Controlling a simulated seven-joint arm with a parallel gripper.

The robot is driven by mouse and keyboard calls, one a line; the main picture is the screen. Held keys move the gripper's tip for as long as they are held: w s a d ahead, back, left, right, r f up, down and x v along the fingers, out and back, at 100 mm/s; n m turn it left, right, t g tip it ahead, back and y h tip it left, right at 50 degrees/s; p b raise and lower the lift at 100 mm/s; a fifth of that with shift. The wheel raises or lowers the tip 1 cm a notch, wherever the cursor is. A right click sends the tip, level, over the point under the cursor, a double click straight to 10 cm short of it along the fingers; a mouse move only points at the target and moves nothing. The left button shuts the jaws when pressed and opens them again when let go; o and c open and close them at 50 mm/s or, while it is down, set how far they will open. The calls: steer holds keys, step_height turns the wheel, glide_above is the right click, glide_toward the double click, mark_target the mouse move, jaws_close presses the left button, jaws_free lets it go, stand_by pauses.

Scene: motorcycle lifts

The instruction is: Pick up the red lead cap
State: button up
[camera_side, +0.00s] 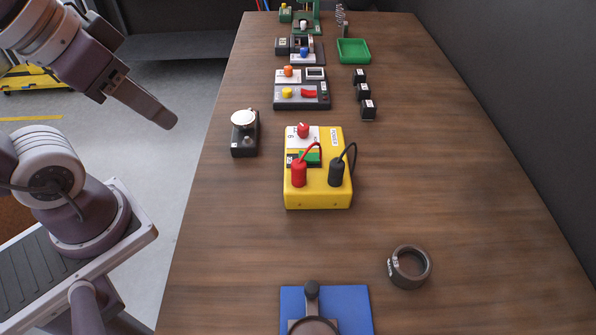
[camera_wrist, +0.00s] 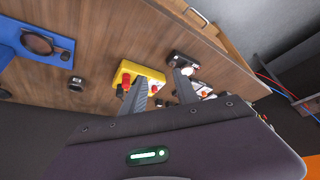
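The red lead cap (camera_side: 299,174) stands upright on the front left of the yellow meter box (camera_side: 318,200), with a red wire curving from it. In the wrist view a red piece (camera_wrist: 126,79) at the left of the yellow box appears to be this cap. A black lead cap (camera_side: 336,172) stands to its right, and a red knob (camera_side: 303,130) sits behind it on the box. My gripper (camera_side: 168,122) is empty, in the air left of the table and well away from the cap. In the wrist view its two fingers (camera_wrist: 160,75) are spread apart.
A small black device with a round white top (camera_side: 244,118) stands left of the box. A dark ring (camera_side: 410,268) and a blue plate (camera_side: 355,303) lie nearer the camera. Black blocks (camera_side: 368,110), button boxes and a green tray (camera_side: 353,60) lie behind. The table's right side is clear.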

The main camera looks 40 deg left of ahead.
steer(key=shift+o, duration=1.3)
steer(key=n+g, duration=0.6)
steer(key=n, duration=1.4)
glide_above(300, 164)
steer(key=f, duration=0.6)
steer(key=shift+w+a+f, duration=0.1)
steer(key=shift+a+f, duration=0.1)
steer(key=shift+a, duration=0.15)
steer(key=f, duration=0.6)
steer(key=shift+d+f, duration=0.25)
steer(key=shift+d, duration=0.1)
steer(key=shift+f, duration=0.25)
jaws_close()
